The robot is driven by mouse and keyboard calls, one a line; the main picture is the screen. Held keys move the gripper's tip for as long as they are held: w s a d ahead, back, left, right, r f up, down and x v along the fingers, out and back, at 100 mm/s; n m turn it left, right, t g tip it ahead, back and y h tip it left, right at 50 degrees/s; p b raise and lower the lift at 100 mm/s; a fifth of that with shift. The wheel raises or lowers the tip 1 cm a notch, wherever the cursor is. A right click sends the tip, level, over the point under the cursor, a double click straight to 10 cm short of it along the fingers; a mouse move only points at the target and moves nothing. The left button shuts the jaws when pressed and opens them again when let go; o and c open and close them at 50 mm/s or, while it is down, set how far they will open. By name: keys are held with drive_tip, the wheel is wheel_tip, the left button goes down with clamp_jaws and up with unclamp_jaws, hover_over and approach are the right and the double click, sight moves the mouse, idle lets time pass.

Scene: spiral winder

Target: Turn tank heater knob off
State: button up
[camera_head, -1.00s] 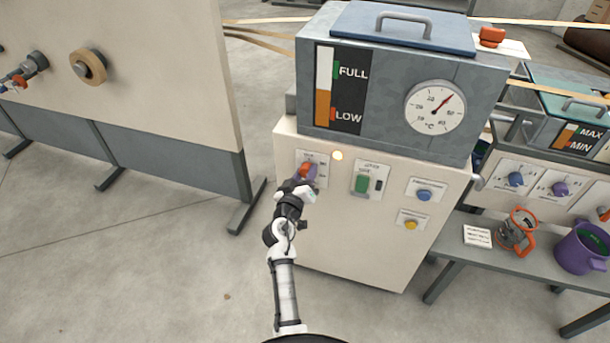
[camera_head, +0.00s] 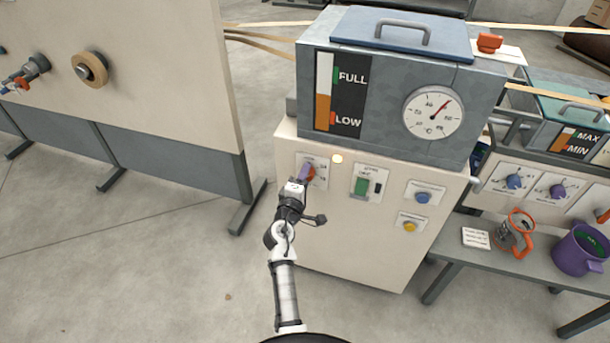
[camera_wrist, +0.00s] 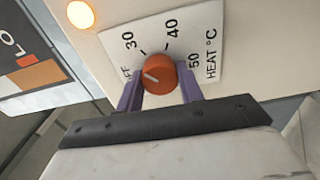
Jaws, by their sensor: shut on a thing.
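The heater knob (camera_wrist: 160,75) is orange-red and round, on a white plate (camera_wrist: 190,35) marked OFF, 30, 40, 50 and HEAT °C. Its white mark points left in the wrist view, to the OFF side of 30; I cannot tell whether it is exactly at OFF. My gripper (camera_wrist: 161,88) has its two purple fingers on either side of the knob, shut on it. In the head view my gripper (camera_head: 305,173) reaches the upper left of the cream cabinet (camera_head: 350,235) and hides most of the knob.
A lit orange lamp (camera_head: 337,158) sits beside the plate. A green switch (camera_head: 362,187), blue button (camera_head: 423,197) and yellow button (camera_head: 410,226) are to the right. The grey tank (camera_head: 390,100) with its dial (camera_head: 433,112) is above.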

drive_tip(key=shift+n+p, duration=1.8)
drive_tip(key=shift+n, duration=2.8)
drive_tip(key=shift+f, duration=0.1)
drive_tip(key=o, duration=1)
drive_tip(key=b+v, duration=0.2)
drive_tip(key=v, duration=1.2)
